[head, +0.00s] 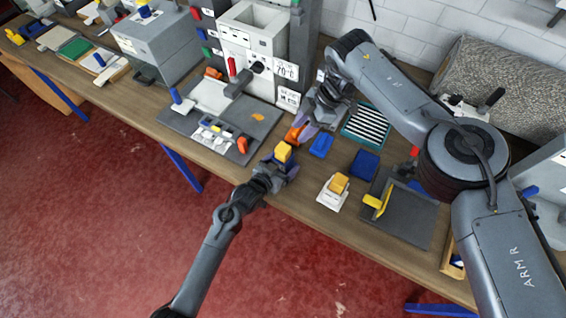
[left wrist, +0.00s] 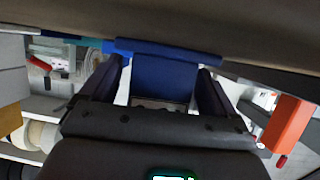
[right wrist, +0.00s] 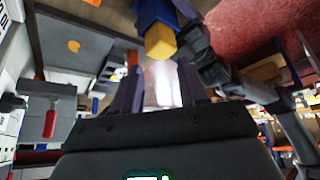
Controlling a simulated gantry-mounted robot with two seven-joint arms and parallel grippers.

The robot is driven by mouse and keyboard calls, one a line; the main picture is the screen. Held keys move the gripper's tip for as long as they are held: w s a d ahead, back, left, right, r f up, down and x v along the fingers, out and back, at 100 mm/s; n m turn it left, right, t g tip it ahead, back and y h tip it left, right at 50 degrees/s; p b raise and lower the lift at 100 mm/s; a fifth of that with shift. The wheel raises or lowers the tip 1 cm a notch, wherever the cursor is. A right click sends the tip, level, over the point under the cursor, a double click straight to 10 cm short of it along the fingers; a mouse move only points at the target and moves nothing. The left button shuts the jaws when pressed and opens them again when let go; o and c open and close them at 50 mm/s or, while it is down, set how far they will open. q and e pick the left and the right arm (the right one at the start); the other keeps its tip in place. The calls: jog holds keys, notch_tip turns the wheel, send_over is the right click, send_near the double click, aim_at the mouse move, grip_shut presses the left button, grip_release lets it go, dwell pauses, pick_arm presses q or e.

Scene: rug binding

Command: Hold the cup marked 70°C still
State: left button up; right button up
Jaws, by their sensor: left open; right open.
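A white label reading 70°C (head: 286,70) is on the grey-white machine (head: 255,40) at the back; I cannot make out a cup. My right gripper (head: 312,128) is open in front of the machine, above an orange piece (head: 293,134). In the right wrist view nothing solid shows between its fingers (right wrist: 158,88). My left gripper (head: 278,168) is open at the bench's front edge, beside a yellow block (head: 283,151). In the left wrist view a blue piece (left wrist: 165,78) lies between its open fingers; contact cannot be told. The yellow block (right wrist: 160,42) shows ahead in the right wrist view.
A grey board (head: 190,120) with small parts lies left of the grippers. Blue blocks (head: 321,145) (head: 365,164), a striped rack (head: 366,126) and a white tray with an orange-yellow block (head: 340,183) lie right. A dark plate (head: 405,215) and rolled rug (head: 510,90) are farther right.

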pick_arm(q)
jog(key=shift+w+d+f, duration=0.2)
jog(key=shift+w, duration=0.1)
